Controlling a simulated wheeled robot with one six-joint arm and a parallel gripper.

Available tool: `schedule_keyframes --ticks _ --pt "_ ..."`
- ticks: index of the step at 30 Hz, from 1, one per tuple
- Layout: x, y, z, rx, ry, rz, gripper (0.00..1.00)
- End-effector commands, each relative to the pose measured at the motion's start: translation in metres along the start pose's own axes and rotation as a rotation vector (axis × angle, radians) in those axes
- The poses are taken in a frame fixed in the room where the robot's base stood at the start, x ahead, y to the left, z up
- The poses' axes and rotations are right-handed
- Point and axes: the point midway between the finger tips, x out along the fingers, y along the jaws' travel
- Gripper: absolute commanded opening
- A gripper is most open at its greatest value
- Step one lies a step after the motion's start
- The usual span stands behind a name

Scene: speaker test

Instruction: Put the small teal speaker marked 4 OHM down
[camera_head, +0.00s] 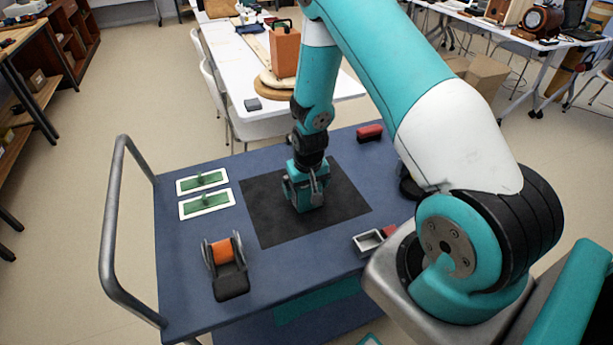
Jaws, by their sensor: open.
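My gripper (304,187) points down at the middle of the black mat (266,222) on the blue cart top. Its grey fingers are open. A small teal block (307,202) shows low between and behind the fingers and looks like the speaker. It appears to stand on the mat, but its teal colour blends with my wrist. No 4 OHM marking can be read from here, and much of the block is hidden by the gripper.
Two white-framed green panels (206,204) lie left of the mat. An orange-and-black tape dispenser (229,281) stands front left. A small grey open box (368,241) is at front right, and a red block (369,133) at back right. A grey handrail (112,220) edges the left side.

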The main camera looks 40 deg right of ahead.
Motion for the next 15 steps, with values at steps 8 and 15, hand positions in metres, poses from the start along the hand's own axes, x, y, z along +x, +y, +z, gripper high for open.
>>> schedule_keyframes --ticks 8,15 --pt "-0.048 0.000 -0.002 0.000 0.007 -0.001 1.00" --pt "-0.096 0.000 -0.001 0.000 0.006 0.000 1.00"
